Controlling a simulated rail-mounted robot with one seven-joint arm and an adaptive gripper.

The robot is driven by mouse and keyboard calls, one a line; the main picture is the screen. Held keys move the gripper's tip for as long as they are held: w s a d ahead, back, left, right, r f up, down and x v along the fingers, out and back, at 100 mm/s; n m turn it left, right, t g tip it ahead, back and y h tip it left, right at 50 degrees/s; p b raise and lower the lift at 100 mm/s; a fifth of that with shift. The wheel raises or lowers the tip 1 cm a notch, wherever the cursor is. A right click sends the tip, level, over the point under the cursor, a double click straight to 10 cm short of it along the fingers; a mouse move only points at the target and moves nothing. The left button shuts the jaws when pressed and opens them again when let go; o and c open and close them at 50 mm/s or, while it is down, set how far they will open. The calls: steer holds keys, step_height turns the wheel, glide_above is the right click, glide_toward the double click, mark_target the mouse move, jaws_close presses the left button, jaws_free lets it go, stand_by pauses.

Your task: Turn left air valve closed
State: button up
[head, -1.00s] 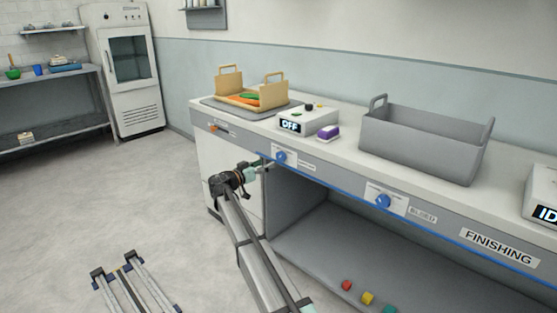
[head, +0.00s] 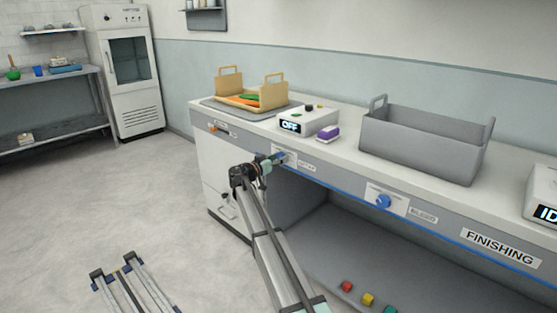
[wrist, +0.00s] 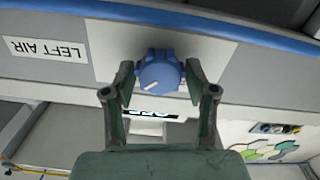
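The left air valve is a blue knob (wrist: 160,72) with a pale pointer line, on a white plate beside a "LEFT AIR" label (wrist: 45,49), which appears upside down in the wrist view. My gripper (wrist: 160,82) is open, with one finger on each side of the knob. Small gaps seem to show between the fingers and the knob, so I cannot tell any contact. In the head view my gripper (head: 274,159) is at the bench's front panel, and it mostly hides the knob there.
A second blue knob (head: 383,202) is on the same panel to the right. Above, the bench top holds a box reading "OFF" (head: 291,126), a purple block (head: 328,134), a grey bin (head: 420,145) and a tan tray (head: 233,88). The bench's underside is an open recess.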

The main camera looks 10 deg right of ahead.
steer(key=c, duration=0.6)
steer(key=shift+n, duration=0.4)
steer(key=n+p, duration=0.3)
steer(key=n, duration=0.8)
steer(key=shift+r+n+p, duration=0.15)
steer(key=shift+n+p, duration=0.2)
steer(key=shift+n, duration=0.05)
steer(key=shift+w+n+p, duration=0.1)
steer(key=shift+n+p, duration=1.45)
steer(key=shift+n, duration=1.15)
steer(key=shift+f, duration=0.2)
